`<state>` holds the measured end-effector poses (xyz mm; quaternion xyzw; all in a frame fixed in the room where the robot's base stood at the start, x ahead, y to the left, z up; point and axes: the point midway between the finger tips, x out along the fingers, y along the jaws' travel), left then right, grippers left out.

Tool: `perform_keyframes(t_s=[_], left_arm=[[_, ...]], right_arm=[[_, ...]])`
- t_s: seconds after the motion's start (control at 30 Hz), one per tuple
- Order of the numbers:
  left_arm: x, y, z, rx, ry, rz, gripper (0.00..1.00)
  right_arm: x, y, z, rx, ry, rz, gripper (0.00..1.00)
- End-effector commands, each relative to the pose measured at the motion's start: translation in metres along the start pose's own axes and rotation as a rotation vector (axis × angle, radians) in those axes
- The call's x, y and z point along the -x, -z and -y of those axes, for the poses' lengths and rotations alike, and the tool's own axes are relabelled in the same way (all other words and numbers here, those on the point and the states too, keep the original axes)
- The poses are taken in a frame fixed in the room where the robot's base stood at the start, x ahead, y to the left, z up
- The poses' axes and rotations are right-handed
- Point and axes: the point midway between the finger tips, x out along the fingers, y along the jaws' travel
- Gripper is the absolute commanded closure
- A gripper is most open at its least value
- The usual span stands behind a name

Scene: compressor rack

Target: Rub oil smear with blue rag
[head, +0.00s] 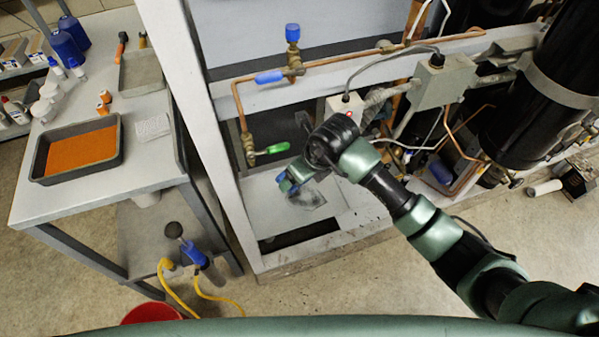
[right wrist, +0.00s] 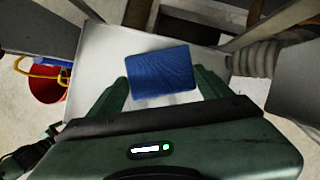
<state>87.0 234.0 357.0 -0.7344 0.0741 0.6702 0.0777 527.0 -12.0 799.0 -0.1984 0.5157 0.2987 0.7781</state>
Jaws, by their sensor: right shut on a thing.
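My right gripper (head: 290,179) reaches in from the right over a pale panel at the bottom of the rack frame. It is shut on the blue rag (head: 283,186), which shows as a small blue edge beside the dark wrist. In the right wrist view the blue rag (right wrist: 160,74) sits between the two green fingers of the gripper (right wrist: 165,88), above the pale panel. The oil smear (head: 309,197) is a grey patch on the panel, just right of and below the rag. I cannot tell whether the rag touches the panel. My left gripper is not in view.
Copper pipes with a green-handled valve (head: 272,149) and a grey box (head: 443,77) stand close behind my arm. A white rack post (head: 190,95) rises left of the panel. A workbench with an orange-lined tray (head: 114,137) is at left, a red bucket (head: 150,313) below.

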Motion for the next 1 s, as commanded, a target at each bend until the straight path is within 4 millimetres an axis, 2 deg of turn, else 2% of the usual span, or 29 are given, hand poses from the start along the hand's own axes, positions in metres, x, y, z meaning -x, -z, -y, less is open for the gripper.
perform_keyframes(t_s=[1.0], left_arm=[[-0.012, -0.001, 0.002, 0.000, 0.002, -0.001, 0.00]], right_arm=[[-0.014, 0.006, 0.000, 0.000, 0.000, 0.000, 0.67]])
